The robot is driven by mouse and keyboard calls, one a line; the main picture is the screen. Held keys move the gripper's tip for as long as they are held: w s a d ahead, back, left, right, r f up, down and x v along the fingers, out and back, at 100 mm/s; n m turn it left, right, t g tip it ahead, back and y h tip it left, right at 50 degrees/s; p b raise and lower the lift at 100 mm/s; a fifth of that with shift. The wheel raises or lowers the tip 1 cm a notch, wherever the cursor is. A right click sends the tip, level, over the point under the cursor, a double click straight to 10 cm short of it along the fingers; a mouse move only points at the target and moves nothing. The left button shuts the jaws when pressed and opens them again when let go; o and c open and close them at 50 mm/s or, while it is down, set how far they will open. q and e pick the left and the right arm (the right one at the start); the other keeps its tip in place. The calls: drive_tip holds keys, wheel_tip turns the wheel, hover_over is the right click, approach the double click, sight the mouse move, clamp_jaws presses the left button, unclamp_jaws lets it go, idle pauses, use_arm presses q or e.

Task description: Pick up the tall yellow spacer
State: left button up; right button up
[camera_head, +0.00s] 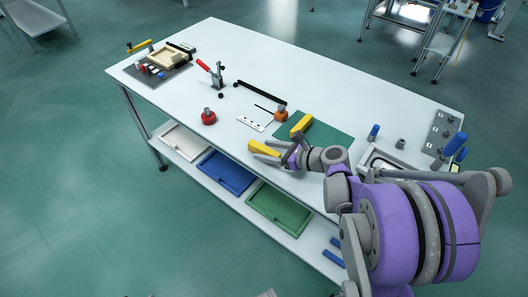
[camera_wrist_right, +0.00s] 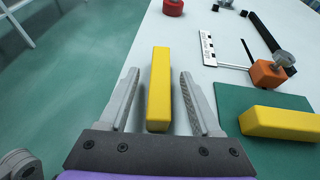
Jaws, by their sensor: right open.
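A long yellow block (camera_wrist_right: 159,88) lies between the two fingers of my right gripper (camera_wrist_right: 160,76) in the right wrist view. Narrow gaps show between the block and both fingers, and the gripper is open. In the head view this block (camera_head: 262,147) is near the table's front edge, partly hidden by the gripper (camera_head: 277,149). A second yellow block (camera_head: 301,124) lies on the green mat; it also shows in the right wrist view (camera_wrist_right: 280,123). I cannot tell from the pictures which block is the taller one. My left gripper is not in view.
The white table (camera_head: 185,84) has a green mat (camera_head: 326,138), an orange block (camera_head: 281,115) and a red knob (camera_head: 208,117) nearby. A white slotted plate (camera_head: 252,119) lies behind. Blue and green trays (camera_head: 279,206) sit on the shelf below.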

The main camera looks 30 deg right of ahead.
drive_tip(key=shift+w+a+f, duration=0.15)
drive_tip(key=shift+w+a, duration=0.05)
drive_tip(key=shift+w, duration=0.15)
drive_tip(key=shift+c, duration=0.3)
clamp_jaws()
